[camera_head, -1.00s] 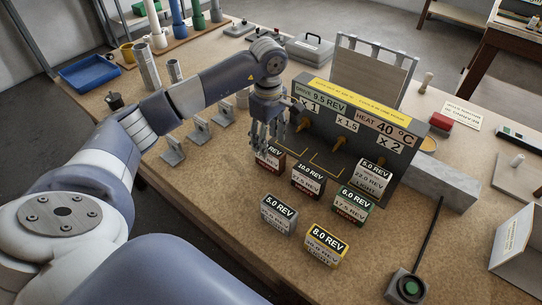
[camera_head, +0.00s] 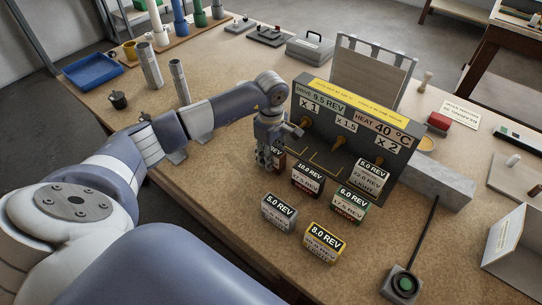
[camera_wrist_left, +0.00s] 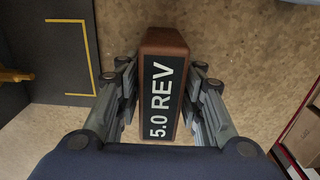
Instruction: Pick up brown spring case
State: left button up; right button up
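The brown spring case (camera_wrist_left: 163,45), labelled 5.0 REV, stands between the fingers of my left gripper (camera_wrist_left: 163,70) in the left wrist view. The fingers are open on either side of it, with a narrow gap visible to the right finger; contact on the left is unclear. In the head view the left gripper (camera_head: 265,158) points down at the case (camera_head: 279,155), which it mostly hides. The case stands on the table in front of the dark panel. My right gripper is not in view.
A dark red 10.0 REV case (camera_head: 308,180) stands close to the right. Grey (camera_head: 279,213), yellow (camera_head: 325,243), green (camera_head: 351,204) and 5.0 REV/22.0 (camera_head: 371,177) cases stand nearby. The dark panel (camera_head: 345,140) with pegs rises behind. A button box (camera_head: 402,284) sits at the front right.

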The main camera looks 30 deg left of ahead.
pick_arm(q)
grip_shut()
jog(key=shift+r, duration=0.1)
jog(key=shift+w+r+b, duration=0.1)
jog(key=shift+r+b, duration=0.4)
jog(key=shift+r, duration=0.15)
jog(key=shift+s+a+r+b, duration=0.1)
jog(key=shift+s+r+b, duration=0.2)
jog(key=shift+r, duration=0.2)
jog(key=shift+s+a+r+b, duration=0.1)
jog(key=shift+s+r+b, duration=0.1)
jog(key=shift+r+b, duration=0.25)
jog(key=s+b, duration=0.1)
jog(key=s, duration=0.3)
jog(key=s+a+r+b, duration=0.1)
jog(key=s+b, duration=0.1)
jog(key=s, duration=0.3)
jog(key=s+a+b, duration=0.1)
jog(key=s, duration=0.3)
jog(key=shift+s+a+r, duration=0.15)
jog(key=shift+s+a, duration=0.05)
jog(key=shift+a, duration=0.05)
jog(key=shift+s+a+r+b, duration=0.1)
jog(key=shift+s+r+b, duration=0.1)
jog(key=shift+s+b, duration=0.4)
jog(key=shift+s, duration=0.1)
